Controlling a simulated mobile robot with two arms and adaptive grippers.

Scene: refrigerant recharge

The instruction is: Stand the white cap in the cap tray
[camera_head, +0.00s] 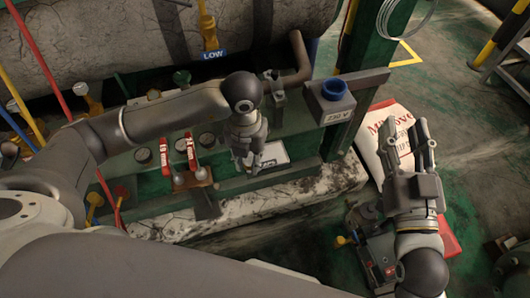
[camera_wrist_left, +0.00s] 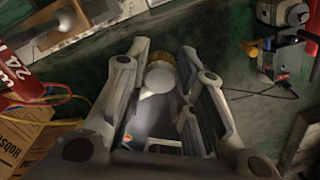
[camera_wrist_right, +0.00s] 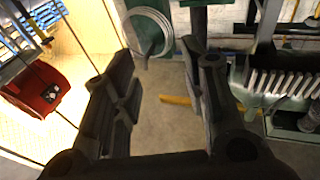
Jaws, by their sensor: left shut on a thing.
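My left gripper (camera_head: 254,165) points down in front of the green bench in the head view. In the left wrist view, a round white cap (camera_wrist_left: 158,79) shows between its fingers (camera_wrist_left: 165,75), with a brass-coloured part just beyond it. The gripper is shut on the white cap. In the head view the fingers hide the cap. A pale, dark-edged tray-like piece (camera_head: 271,156) lies just right of the left gripper; I cannot tell if it is the cap tray. My right gripper (camera_head: 424,145) is open and empty, its fingers apart in the right wrist view (camera_wrist_right: 160,95).
A grey box with a blue ring (camera_head: 333,92) marked 230 V is at the bench's right end. A white sign (camera_head: 385,135) is behind the right gripper. A small machine (camera_head: 372,245) sits on the floor.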

